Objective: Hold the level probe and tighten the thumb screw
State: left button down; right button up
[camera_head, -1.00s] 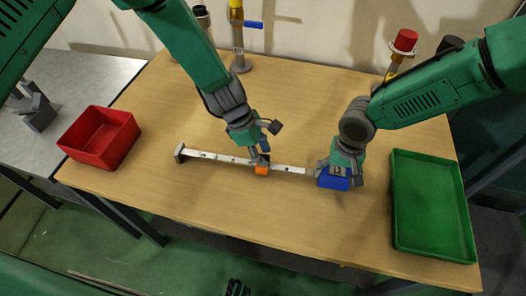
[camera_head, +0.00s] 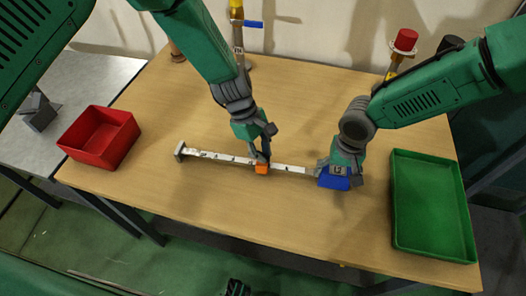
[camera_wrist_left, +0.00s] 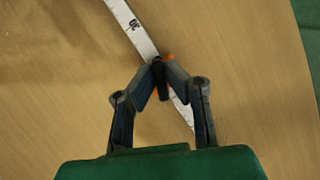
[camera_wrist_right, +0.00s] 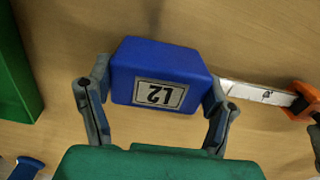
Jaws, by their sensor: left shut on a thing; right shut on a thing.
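The level probe is a pale marked bar (camera_head: 215,156) lying across the table, with a grey end piece (camera_head: 180,152) at its left. A blue block (camera_head: 333,183) labelled L2 is at its right end; it also shows in the right wrist view (camera_wrist_right: 165,60). My right gripper (camera_head: 338,170) is shut on this blue block, one finger on each side. An orange slider (camera_head: 262,169) sits on the bar. My left gripper (camera_head: 262,158) is shut on a small dark piece (camera_wrist_left: 159,76) at the slider, likely the thumb screw; the fingers mostly hide it.
A red bin (camera_head: 100,137) stands at the left table edge and a green tray (camera_head: 432,205) at the right. At the back are a yellow-topped fitting with a blue lever (camera_head: 253,24) and a red-capped fitting (camera_head: 405,42). The table's front is clear.

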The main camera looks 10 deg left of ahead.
pick_arm(q)
jog(key=m, duration=0.2)
jog(key=m+g+y, duration=0.1)
jog(key=m, duration=0.2)
jog(key=m+g, duration=0.1)
jog(key=m, duration=0.1)
jog(key=shift+w+d+y, duration=0.1)
jog(key=shift+w+y, duration=0.2)
jog(key=shift+y, duration=0.1)
jog(key=m+y, duration=0.1)
jog(key=m, duration=0.2)
jog(key=m+y, duration=0.1)
jog(key=m, duration=0.2)
jog(key=shift+g, duration=0.4)
jog(key=shift+m, duration=0.4)
jog(key=c, duration=1.8)
grip_release()
jog(key=shift+o, duration=0.8)
jog(key=shift+s, duration=0.15)
jog(key=v, duration=1.2)
jog(key=shift+d, duration=0.2)
